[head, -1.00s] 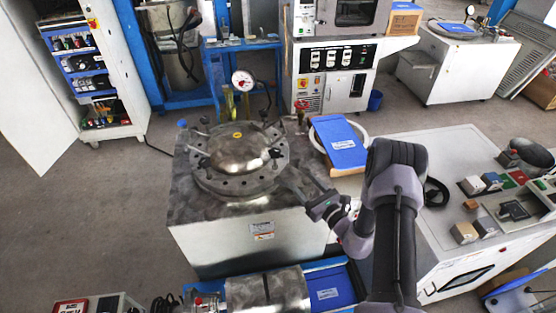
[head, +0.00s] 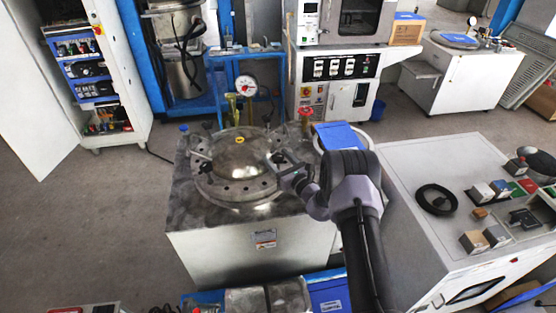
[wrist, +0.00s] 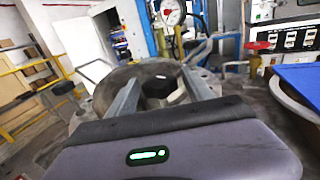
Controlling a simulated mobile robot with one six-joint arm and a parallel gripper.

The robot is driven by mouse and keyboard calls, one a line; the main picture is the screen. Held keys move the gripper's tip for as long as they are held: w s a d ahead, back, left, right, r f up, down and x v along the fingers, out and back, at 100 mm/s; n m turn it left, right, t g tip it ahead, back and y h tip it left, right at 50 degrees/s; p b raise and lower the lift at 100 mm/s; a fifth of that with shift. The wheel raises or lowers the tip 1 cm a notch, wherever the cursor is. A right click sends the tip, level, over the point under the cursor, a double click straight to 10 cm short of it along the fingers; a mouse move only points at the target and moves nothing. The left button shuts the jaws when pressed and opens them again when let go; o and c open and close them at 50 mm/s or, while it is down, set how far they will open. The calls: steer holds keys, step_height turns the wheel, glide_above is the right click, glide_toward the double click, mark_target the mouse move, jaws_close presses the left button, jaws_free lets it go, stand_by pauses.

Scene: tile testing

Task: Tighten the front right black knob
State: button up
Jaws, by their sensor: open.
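The steel pressure vessel's round lid (head: 240,157) has black knobs around its rim. The front right black knob (head: 278,157) is at the lid's right side in the head view, partly covered by my gripper (head: 283,168). My gripper is open, with its fingers reaching toward that side of the lid. In the wrist view the two fingers of my gripper (wrist: 160,88) stand apart, with a dark shape between them. I cannot tell whether they touch the knob. Another black knob (wrist: 63,88) shows to the left in the wrist view.
A pressure gauge (head: 246,86) and a red valve handle (head: 306,112) stand behind the lid. A white control bench (head: 440,170) stands at the right. The floor left of the vessel is clear.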

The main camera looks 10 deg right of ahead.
steer(key=shift+c, duration=0.2)
jaws_close()
steer(key=m+t+h, duration=0.1)
steer(key=m+h, duration=0.1)
steer(key=h, duration=0.1)
steer(key=shift+a, duration=0.15)
steer(key=shift+m+h, duration=1.3)
steer(key=shift+h, duration=0.8)
steer(key=shift+o, duration=0.2)
jaws_free()
steer(key=shift+s, duration=0.1)
